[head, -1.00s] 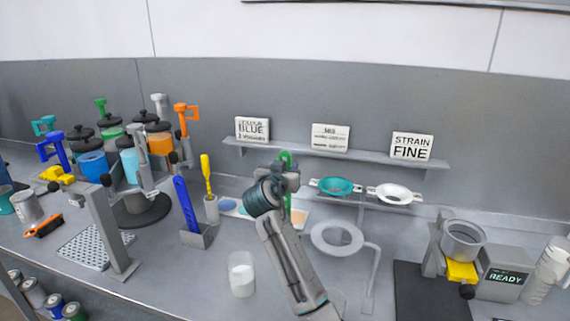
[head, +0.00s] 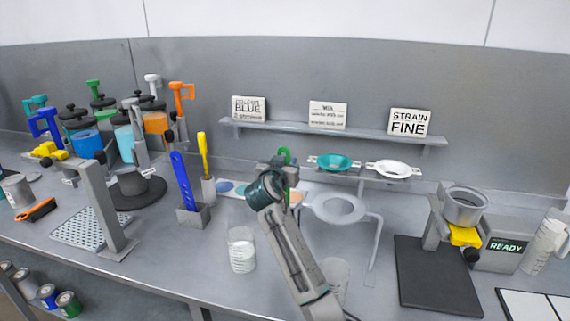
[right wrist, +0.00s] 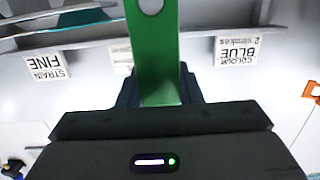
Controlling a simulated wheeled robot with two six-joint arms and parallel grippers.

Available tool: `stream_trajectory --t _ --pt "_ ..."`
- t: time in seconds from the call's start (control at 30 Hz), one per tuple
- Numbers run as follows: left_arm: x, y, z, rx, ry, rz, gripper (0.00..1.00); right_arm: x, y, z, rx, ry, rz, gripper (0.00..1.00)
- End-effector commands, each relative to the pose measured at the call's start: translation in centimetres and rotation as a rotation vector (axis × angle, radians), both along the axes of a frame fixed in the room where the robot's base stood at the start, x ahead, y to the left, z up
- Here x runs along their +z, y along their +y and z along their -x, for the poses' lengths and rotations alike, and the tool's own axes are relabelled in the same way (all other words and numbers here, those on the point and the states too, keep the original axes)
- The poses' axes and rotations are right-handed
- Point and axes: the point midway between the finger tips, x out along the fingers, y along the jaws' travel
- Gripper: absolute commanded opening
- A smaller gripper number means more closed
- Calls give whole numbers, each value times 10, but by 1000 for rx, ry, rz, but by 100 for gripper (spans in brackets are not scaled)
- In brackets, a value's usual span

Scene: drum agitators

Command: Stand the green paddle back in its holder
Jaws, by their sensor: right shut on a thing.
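The green paddle (head: 285,155) is in my right gripper (head: 280,172), which is shut on it above the middle of the bench. Most of the paddle is hidden behind the gripper in the head view. In the right wrist view, a broad green strip with a round hole (right wrist: 165,50) runs up from between the jaws (right wrist: 160,92). A grey block holder (head: 193,216) stands on the bench to the left of the gripper, with a blue paddle (head: 183,180) upright in it. I cannot tell whether it has a free slot. My left gripper is not in view.
A yellow-handled tool (head: 203,155) stands in a pot right of the holder. A beaker of white liquid (head: 242,252) stands in front of it. A ring stand (head: 340,208) is right of my arm. Drum agitators crowd the left; a grey frame (head: 105,205) stands before them.

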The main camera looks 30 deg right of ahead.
Motion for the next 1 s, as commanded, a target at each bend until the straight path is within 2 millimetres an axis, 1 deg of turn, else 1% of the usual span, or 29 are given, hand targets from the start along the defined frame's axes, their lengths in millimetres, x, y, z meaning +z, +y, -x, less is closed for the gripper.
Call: stream_trajectory --t 0.2,0.23,0.33,0.37,0.63,0.73,0.87,1.0 --pt "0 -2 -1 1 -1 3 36 0 0 0 0 -1 1 9" --pt "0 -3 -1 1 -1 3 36 0 0 0 0 0 0 34" --pt "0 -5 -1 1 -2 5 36 0 0 0 0 0 0 54" --pt "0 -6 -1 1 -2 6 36 0 0 0 0 0 0 57" --pt "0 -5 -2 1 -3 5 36 0 0 0 0 0 0 57" --pt "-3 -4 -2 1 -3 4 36 -1 5 4 1 -2 -1 57" --pt "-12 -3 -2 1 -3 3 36 -1 20 17 3 -2 -4 57" --pt "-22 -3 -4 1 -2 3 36 1 42 37 3 -5 -6 57"
